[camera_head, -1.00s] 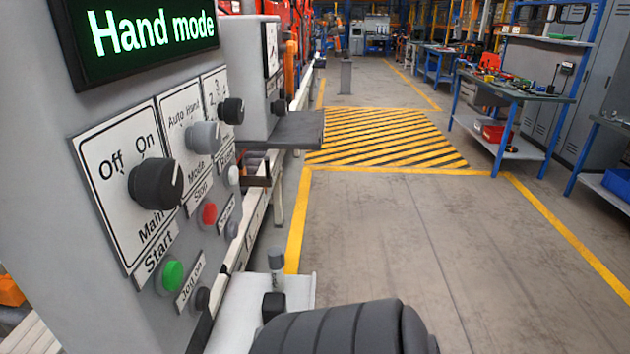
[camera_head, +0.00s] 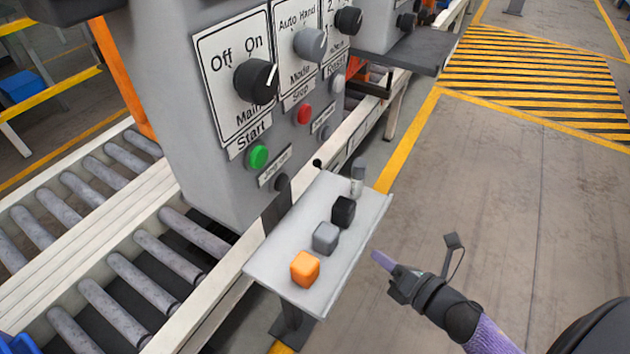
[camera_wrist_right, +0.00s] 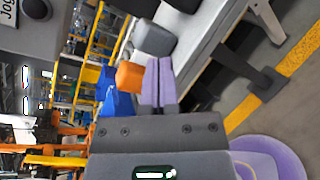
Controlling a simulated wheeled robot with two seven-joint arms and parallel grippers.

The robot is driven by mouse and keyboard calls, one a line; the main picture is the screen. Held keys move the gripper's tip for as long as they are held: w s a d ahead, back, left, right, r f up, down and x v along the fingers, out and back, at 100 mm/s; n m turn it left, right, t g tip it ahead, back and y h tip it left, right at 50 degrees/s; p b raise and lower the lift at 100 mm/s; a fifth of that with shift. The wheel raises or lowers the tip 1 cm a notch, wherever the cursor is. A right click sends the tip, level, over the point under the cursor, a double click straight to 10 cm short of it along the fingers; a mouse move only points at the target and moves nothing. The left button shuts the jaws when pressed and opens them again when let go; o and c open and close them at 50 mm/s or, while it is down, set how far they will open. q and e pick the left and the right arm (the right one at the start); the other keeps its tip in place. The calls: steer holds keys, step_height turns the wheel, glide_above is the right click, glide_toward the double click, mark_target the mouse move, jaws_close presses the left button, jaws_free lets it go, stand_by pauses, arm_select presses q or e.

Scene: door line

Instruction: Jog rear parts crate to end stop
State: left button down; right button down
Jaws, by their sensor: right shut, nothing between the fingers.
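The grey control panel (camera_head: 185,120) stands beside the roller conveyor. Its main switch (camera_head: 256,80) points towards On; the mode switch (camera_head: 309,44) appears to point towards Hand. A black selector (camera_head: 348,20) sits further right. Below are a green start button (camera_head: 257,156), a red stop button (camera_head: 303,114) and a dark jog button (camera_head: 282,182), its label too small to read fully. A blue crate-like thing (camera_head: 18,344) is cut off at the lower left; I cannot tell which crate it is. My right gripper (camera_head: 378,257) is shut and empty, right of the shelf, apart from the panel. My left gripper is out of view.
A small shelf (camera_head: 262,262) juts out below the panel, between my right gripper and the buttons. It holds an orange block (camera_head: 305,268), a grey block (camera_head: 325,237), a black block (camera_head: 343,211) and a small cylinder (camera_head: 357,178). The floor to the right is clear.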

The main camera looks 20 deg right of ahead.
steer(key=a+r+n+y+p, duration=0.1)
steer(key=a+r+n+y, duration=0.1)
steer(key=r+n, duration=0.4)
steer(key=a+r+n+y+p, duration=0.1)
steer(key=a+r+n+y, duration=0.1)
steer(key=r+n+y, duration=0.2)
step_height(320, 180, up, 4)
steer(key=n, duration=0.3)
steer(key=shift+s+f+n+g, duration=0.2)
steer(key=shift+s+n+g, duration=0.1)
steer(key=shift+s+n, duration=0.1)
steer(key=shift+w, duration=0.1)
steer(key=p, duration=0.3)
glide_toward(284, 185)
steer(key=x, duration=0.6)
steer(key=shift+w+a+r, duration=0.1)
steer(key=shift+w, duration=0.15)
steer(key=shift+w+a, duration=0.3)
steer(key=shift+w, duration=0.05)
